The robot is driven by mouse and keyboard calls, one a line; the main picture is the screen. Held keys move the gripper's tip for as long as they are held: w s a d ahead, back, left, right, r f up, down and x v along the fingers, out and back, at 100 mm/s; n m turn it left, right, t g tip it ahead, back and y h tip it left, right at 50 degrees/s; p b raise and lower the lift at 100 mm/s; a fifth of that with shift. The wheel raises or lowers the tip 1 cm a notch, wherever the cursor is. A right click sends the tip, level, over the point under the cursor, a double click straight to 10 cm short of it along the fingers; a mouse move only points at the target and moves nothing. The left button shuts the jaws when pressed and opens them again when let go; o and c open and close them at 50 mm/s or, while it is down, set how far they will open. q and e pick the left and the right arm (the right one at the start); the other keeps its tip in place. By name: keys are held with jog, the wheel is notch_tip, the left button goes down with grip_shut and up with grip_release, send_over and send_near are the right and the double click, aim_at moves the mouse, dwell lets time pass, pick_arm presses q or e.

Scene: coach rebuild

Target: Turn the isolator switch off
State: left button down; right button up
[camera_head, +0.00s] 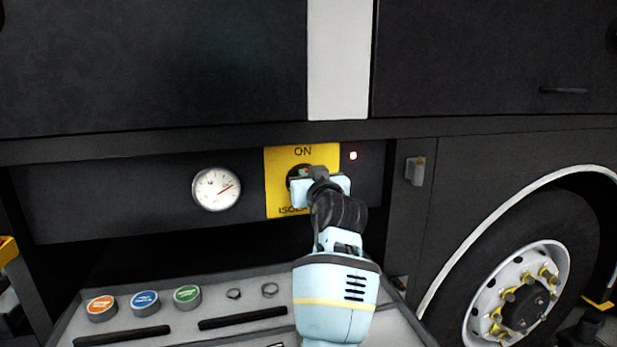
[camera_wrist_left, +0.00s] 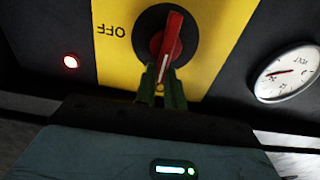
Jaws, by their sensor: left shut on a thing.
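The isolator switch has a yellow plate (camera_head: 279,180) marked ON at the top, on the dark side panel of the coach. Its red handle (camera_wrist_left: 171,38) sits on a round black base, and OFF is printed beside it in the left wrist view, which sees the plate upside down. The handle lies nearly upright there, with its white-marked end towards my fingers. My left gripper (camera_wrist_left: 160,88) is shut on that end of the handle. In the head view my left gripper (camera_head: 314,178) covers much of the switch. My right gripper is not in view.
A red lamp (camera_head: 353,155) is lit right of the plate. A round gauge (camera_head: 216,189) is on the left. Below is a grey tray (camera_head: 240,287) with orange, blue and green round caps. A wheel (camera_head: 517,295) stands at the right.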

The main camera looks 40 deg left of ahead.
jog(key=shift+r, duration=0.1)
